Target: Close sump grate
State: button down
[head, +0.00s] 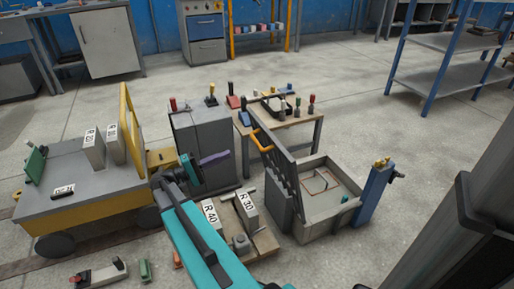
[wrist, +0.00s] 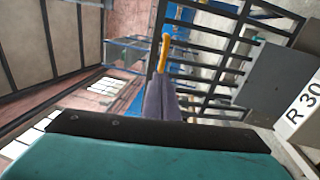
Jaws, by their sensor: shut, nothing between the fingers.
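The sump (head: 318,228) is a grey open-topped box on the floor, right of centre in the head view. Its dark barred grate (head: 284,172) stands raised at the box's left side, leaning, so the sump is open. A yellow-orange handle (head: 262,143) sticks out from the grate. My gripper (head: 226,155), with purple fingers, is shut and empty, left of the grate. In the wrist view the fingers (wrist: 160,82) point towards the handle (wrist: 164,52), with the grate bars (wrist: 222,58) to the right. I cannot tell whether fingertips and handle touch.
A grey cabinet (head: 188,135) stands behind my gripper. Blocks marked R 40 (head: 211,213) and R 30 (head: 247,205) stand below it. A small table (head: 297,125) with coloured levers is behind the grate. A blue post (head: 373,195) stands right of the sump.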

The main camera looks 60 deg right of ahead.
jog(key=shift+d+r+m+g+b, duration=0.5)
jog(key=shift+r+g+b, duration=0.1)
jog(key=shift+b, duration=0.1)
jog(key=shift+s, duration=0.1)
